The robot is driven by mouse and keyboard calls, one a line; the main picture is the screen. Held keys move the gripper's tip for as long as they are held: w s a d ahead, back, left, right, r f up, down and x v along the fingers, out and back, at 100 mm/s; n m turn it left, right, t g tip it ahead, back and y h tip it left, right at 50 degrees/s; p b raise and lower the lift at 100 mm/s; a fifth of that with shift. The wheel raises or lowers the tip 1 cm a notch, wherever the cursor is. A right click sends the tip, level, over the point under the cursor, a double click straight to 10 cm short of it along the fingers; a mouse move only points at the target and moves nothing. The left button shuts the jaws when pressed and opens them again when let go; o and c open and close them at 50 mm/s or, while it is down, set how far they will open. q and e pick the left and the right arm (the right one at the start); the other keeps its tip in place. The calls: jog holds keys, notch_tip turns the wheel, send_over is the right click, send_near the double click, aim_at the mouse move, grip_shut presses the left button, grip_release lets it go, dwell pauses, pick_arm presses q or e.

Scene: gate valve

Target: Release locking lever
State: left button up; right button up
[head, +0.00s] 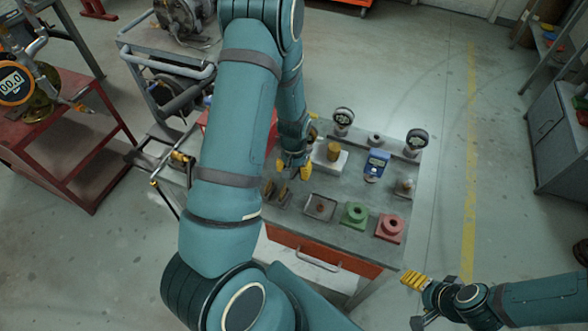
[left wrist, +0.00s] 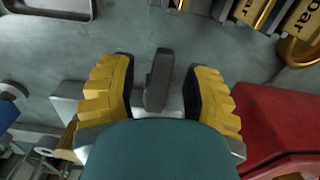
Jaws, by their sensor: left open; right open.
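A dark grey upright bar (left wrist: 158,80), which looks like the locking lever, stands between the yellow fingers of my left gripper (left wrist: 160,100) in the left wrist view. The gripper is open, with a gap visible on both sides of the bar near its top. In the head view my left gripper (head: 293,170) points down over the back left of the workbench (head: 345,240), and the lever is hidden there. My right gripper (head: 416,301) is open and empty, off the bench's front right corner.
A green block (head: 355,215), a red block (head: 390,228), a small tray (head: 320,207), a blue gauge (head: 376,165) and two dial gauges (head: 343,117) (head: 416,139) stand on the bench. A red table (head: 62,140) stands at left.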

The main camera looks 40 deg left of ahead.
aim_at(294, 171)
pick_arm(q)
notch_tip(294, 171, up, 12)
dwell(0.5)
jog(key=shift+s, duration=0.1)
dwell(0.5)
